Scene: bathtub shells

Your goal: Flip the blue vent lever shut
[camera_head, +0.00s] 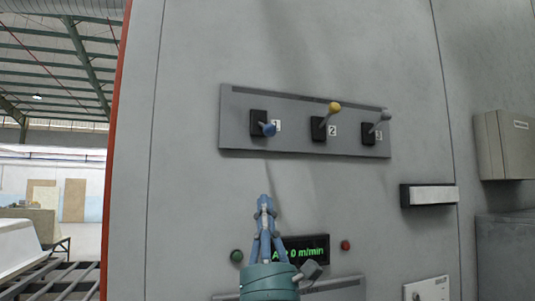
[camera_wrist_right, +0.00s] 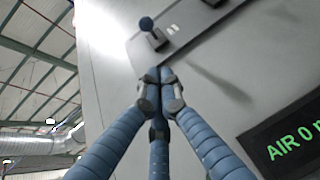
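The blue vent lever (camera_head: 268,128) is at the left end of a grey panel, beside the label 1. Its blue knob hangs slightly below and right of its black base in the head view. The blue lever (camera_wrist_right: 146,24) also shows near the top of the right wrist view. My right gripper (camera_head: 264,202) points up below the panel, apart from the lever. In the right wrist view its fingertips (camera_wrist_right: 160,76) are together with nothing between them. My left gripper is not in view.
A yellow lever (camera_head: 334,108) and a grey lever (camera_head: 385,116) stick up on the same panel (camera_head: 235,135). A display (camera_head: 310,251) with green text, "0 m/min", is partly behind my gripper, between a green button (camera_head: 237,256) and a red button (camera_head: 346,245).

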